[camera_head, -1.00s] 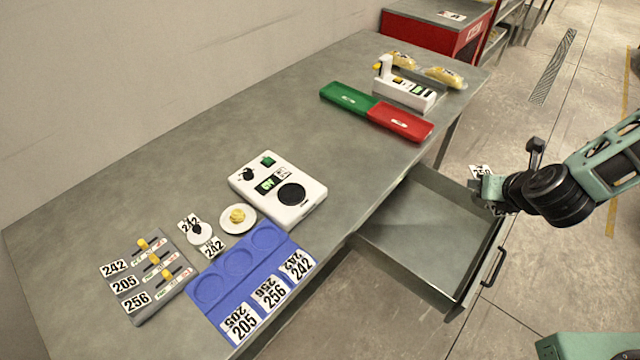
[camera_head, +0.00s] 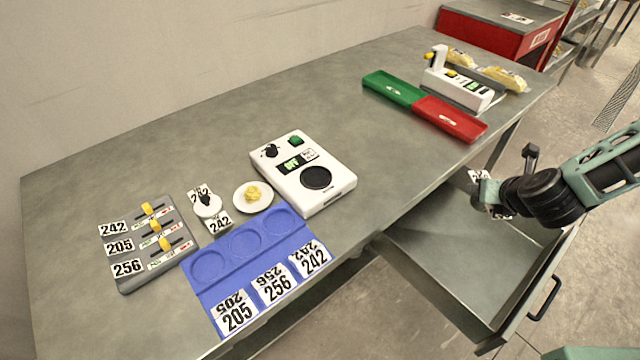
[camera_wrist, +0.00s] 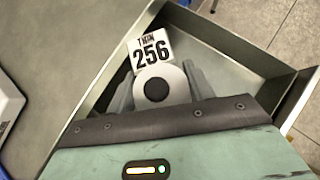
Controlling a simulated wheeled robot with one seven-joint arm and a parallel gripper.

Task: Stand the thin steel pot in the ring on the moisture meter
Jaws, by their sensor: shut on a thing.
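My gripper (camera_wrist: 155,88) is shut on a small round pot with a white top and a black centre, tagged "THIN 256" (camera_wrist: 152,50) in the wrist view. Its walls are mostly hidden by the top and the fingers. In the head view the tag (camera_head: 479,177) shows at the gripper's end, above the far part of the open drawer. The white moisture meter (camera_head: 290,157) stands on the table, left of my gripper, with a display that seems to read "OFF". A dark round seat (camera_head: 316,178) is on its top; it looks empty. I cannot make out a raised ring.
The open drawer (camera_head: 470,270) sticks out from the table front. A blue tray (camera_head: 215,262), a white lidded pot tagged 242 (camera_head: 207,206), a saucer with yellow bits (camera_head: 253,197) and a slider panel (camera_head: 148,241) lie nearby. Green (camera_head: 392,88) and red (camera_head: 450,119) trays lie farther back.

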